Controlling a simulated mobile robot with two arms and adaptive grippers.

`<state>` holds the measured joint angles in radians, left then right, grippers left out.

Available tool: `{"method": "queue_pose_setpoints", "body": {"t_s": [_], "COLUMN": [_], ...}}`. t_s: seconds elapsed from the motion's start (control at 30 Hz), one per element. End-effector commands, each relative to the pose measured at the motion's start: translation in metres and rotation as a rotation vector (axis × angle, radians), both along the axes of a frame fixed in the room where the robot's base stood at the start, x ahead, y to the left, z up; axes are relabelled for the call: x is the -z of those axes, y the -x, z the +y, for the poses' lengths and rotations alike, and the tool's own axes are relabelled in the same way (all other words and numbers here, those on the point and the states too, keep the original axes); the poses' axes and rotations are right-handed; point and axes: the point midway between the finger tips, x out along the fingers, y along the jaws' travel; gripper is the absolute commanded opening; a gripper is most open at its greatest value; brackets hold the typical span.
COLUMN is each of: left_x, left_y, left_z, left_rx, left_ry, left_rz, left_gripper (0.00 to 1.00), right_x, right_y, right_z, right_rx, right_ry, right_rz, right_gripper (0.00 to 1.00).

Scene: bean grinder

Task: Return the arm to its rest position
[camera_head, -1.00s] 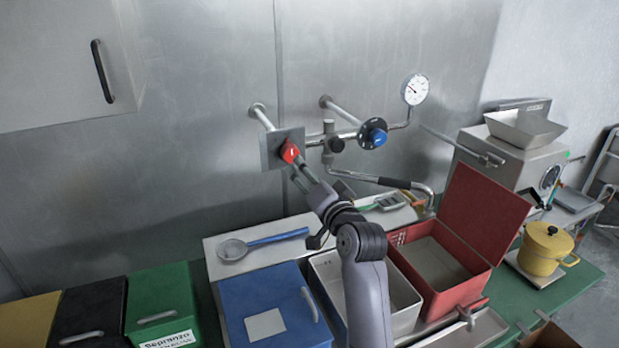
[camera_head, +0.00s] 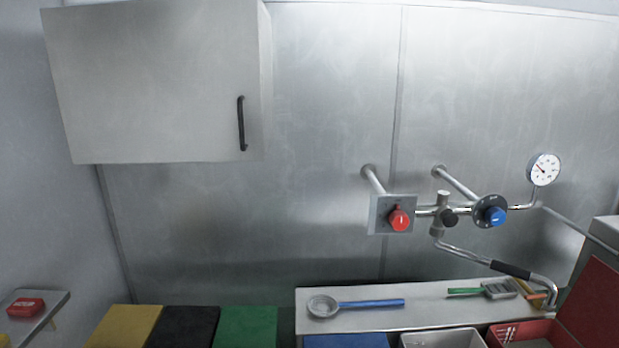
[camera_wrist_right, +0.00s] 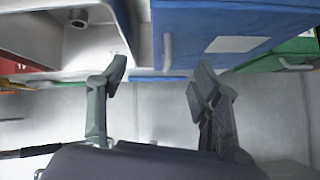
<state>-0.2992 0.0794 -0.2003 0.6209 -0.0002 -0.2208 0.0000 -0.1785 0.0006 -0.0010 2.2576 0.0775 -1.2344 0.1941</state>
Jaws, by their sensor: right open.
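My right gripper (camera_wrist_right: 158,82) shows in the right wrist view with its two fingers spread and nothing between them. Beyond the fingers are the blue box (camera_wrist_right: 240,25) and the white bin (camera_wrist_right: 60,30). In the head view neither of my arms nor grippers shows. The red knob (camera_head: 399,219) on its square wall plate stands clear, with no gripper near it. My left gripper is in neither current view.
A blue-handled strainer (camera_head: 365,303) lies on the shelf. The blue knob (camera_head: 495,216), pipes and gauge (camera_head: 543,169) project from the wall. A wall cabinet (camera_head: 155,85) hangs at upper left. Yellow (camera_head: 125,327), black (camera_head: 183,327) and green (camera_head: 247,327) boxes line the bottom.

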Motion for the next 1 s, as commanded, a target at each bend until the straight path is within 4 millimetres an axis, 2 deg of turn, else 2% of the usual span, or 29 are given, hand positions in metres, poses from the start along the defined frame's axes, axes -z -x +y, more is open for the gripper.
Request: {"method": "queue_pose_setpoints", "body": {"t_s": [0.03, 0.2, 0.53, 0.57, 0.6, 0.87, 0.97, 1.0], "left_x": [0.000, 0.000, 0.000, 0.001, 0.006, 0.020, 0.027, 0.030], "left_y": [0.000, 0.000, 0.000, 0.000, 0.000, 0.002, 0.002, 0.001], "left_z": [0.000, 0.000, 0.000, 0.000, 0.000, 0.000, 0.000, 0.000], "left_rx": [0.000, 0.000, 0.000, 0.000, 0.000, -0.001, -0.001, -0.001], "left_ry": [0.000, 0.000, 0.000, 0.000, 0.000, 0.000, 0.000, 0.000], "left_rz": [0.000, 0.000, 0.000, 0.000, -0.001, 0.002, 0.002, 0.001], "left_gripper": [0.40, 0.40, 0.40, 0.40, 0.40, 0.40, 0.40, 0.40], "right_x": [0.017, 0.050, 0.076, 0.081, 0.097, 0.178, 0.216, 0.235], "right_y": [0.028, 0.099, 0.207, 0.212, 0.204, 0.192, 0.191, 0.191], "right_z": [0.001, 0.003, 0.003, 0.003, 0.003, 0.006, 0.007, 0.007], "right_rx": [-0.035, -0.135, -0.297, -0.308, -0.303, -0.308, -0.311, -0.313], "right_ry": [0.043, 0.144, 0.260, 0.266, 0.263, 0.259, 0.257, 0.257], "right_rz": [0.071, 0.252, 0.510, 0.526, 0.524, 0.548, 0.561, 0.568], "right_gripper": [0.59, 0.59, 0.59, 0.59, 0.59, 0.59, 0.59, 0.59]}}
